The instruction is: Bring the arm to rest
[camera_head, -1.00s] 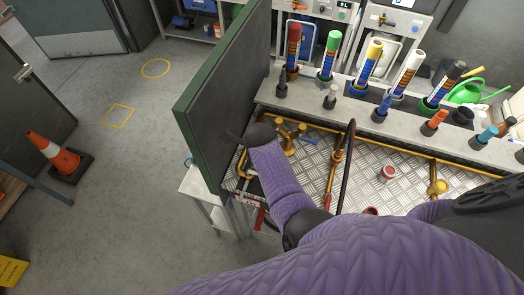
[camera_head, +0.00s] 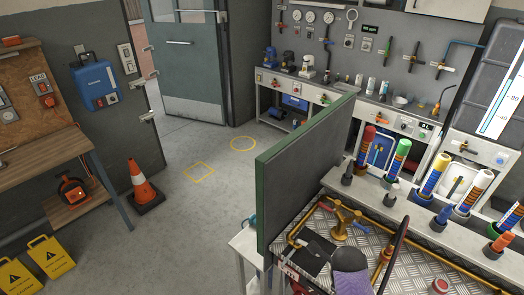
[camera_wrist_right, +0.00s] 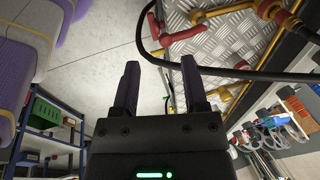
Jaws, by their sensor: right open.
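My right gripper (camera_wrist_right: 160,66) shows in the right wrist view with its two dark fingers apart and nothing between them. Beyond the fingertips are a black hose (camera_wrist_right: 215,73), red fittings and brass pipework, with pale floor to the left. In the head view, part of my purple-sleeved arm (camera_head: 352,284) with a dark cuff is at the bottom edge, over the chequer-plate bench (camera_head: 418,262). I cannot make out the gripper's fingers there. My left gripper is in neither view.
A green-edged upright panel (camera_head: 305,175) borders the bench on the left. Brass pipework (camera_head: 343,220) and a row of coloured cylinders, including a red one (camera_head: 367,142), stand on the bench. Open floor (camera_head: 215,215) lies left, with a traffic cone (camera_head: 142,182) and yellow signs (camera_head: 50,257).

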